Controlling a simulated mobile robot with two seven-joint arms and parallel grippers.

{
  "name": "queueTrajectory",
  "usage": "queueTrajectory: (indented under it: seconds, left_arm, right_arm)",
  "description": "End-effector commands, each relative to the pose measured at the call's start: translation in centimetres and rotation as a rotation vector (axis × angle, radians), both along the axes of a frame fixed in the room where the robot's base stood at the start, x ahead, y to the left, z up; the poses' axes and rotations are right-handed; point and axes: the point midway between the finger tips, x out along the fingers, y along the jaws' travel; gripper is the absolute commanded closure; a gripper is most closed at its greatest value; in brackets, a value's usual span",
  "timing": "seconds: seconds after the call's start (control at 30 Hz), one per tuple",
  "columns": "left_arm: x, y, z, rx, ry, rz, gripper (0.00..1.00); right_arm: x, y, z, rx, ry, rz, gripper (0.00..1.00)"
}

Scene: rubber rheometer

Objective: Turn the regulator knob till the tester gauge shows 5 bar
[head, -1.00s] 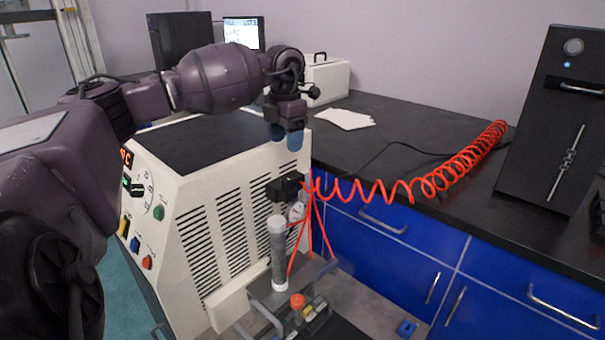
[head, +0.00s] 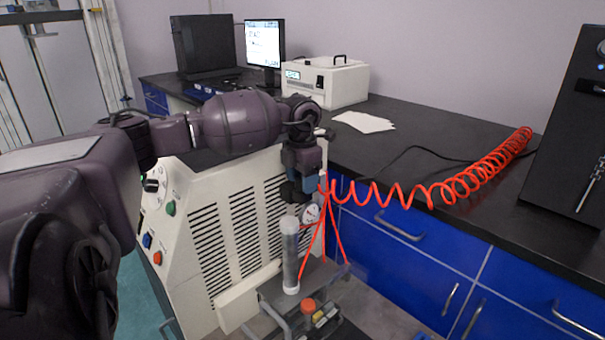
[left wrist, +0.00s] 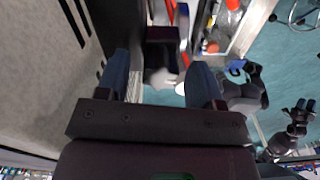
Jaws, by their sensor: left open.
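My left gripper (head: 302,176) is open, pointing down, just above and against the view of the black regulator (head: 290,193) on the side of the cream machine. In the left wrist view, the blue fingers of the left gripper (left wrist: 158,82) stand apart on either side of a dark block and a pale grey part (left wrist: 163,76). I cannot tell whether they touch the knob. A small round white gauge (head: 312,213) sits just below the regulator; its reading is too small to make out. What looks like my right gripper (left wrist: 305,104) shows small at the right edge of the wrist view.
A coiled red hose (head: 440,192) runs from the regulator over the black bench (head: 430,140). A clear cylinder (head: 290,255) stands below the gripper on a small rig with an orange cap (head: 309,305). Blue drawers (head: 400,250) are to the right.

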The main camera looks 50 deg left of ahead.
Motion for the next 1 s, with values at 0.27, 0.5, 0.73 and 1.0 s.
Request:
queueTrajectory:
  seconds: [0.27,0.5,0.73,1.0]
  left_arm:
    - [0.0,0.0,0.05,0.0,-0.001,0.0,0.54]
    - [0.0,0.0,0.05,0.0,0.0,0.0,0.88]
    - [0.0,0.03,0.06,0.001,0.0,-0.02,0.88]
    - [-0.02,0.07,0.02,0.003,0.002,-0.153,0.88]
  right_arm:
    - [-0.22,-0.03,-0.02,-0.001,0.004,-0.001,0.57]
    - [-0.62,-0.13,-0.12,-0.002,0.013,-0.003,0.57]
    - [-0.79,-0.16,-0.22,-0.003,0.017,-0.004,0.57]
    - [-0.66,-0.1,-0.38,-0.004,0.017,-0.001,0.57]
